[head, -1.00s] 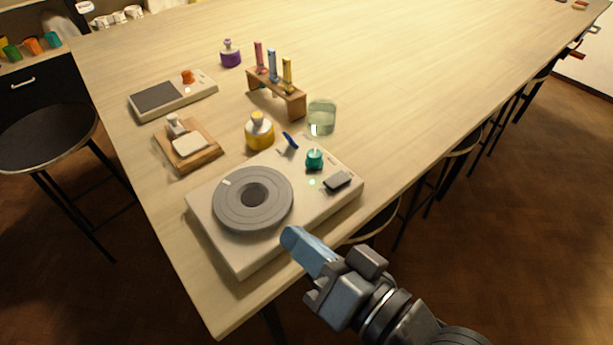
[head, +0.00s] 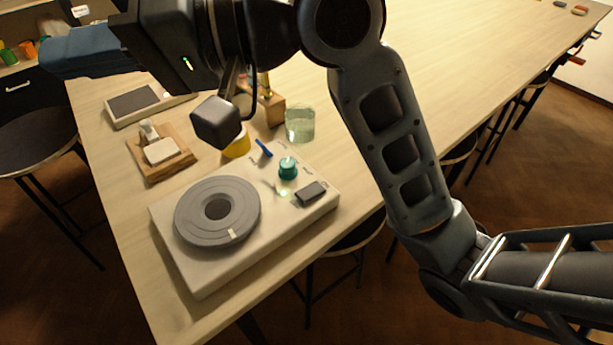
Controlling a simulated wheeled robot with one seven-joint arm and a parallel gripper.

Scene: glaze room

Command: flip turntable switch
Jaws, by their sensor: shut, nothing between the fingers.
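The turntable unit (head: 185,268) is a cream box near the table's front corner, with a round grey platter (head: 190,212) on its left. The platter's pale mark (head: 232,234) is at its lower right edge. On the right part are a small tilted blue lever (head: 264,148), a teal knob (head: 288,168) and a dark grey rocker-like block (head: 311,193). I cannot tell which of these is the switch. A pale glow shows beside the knob. My gripper (head: 62,55), with blue fingers, is shut and empty at the upper left, well apart from the unit.
My arm crosses the upper middle and right, hiding part of the table. Behind the unit stand a glass beaker (head: 300,124), a partly hidden yellow bottle (head: 237,147), a wooden board with a white block (head: 160,151) and a scale-like device (head: 134,101). Stools (head: 35,143) flank the table.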

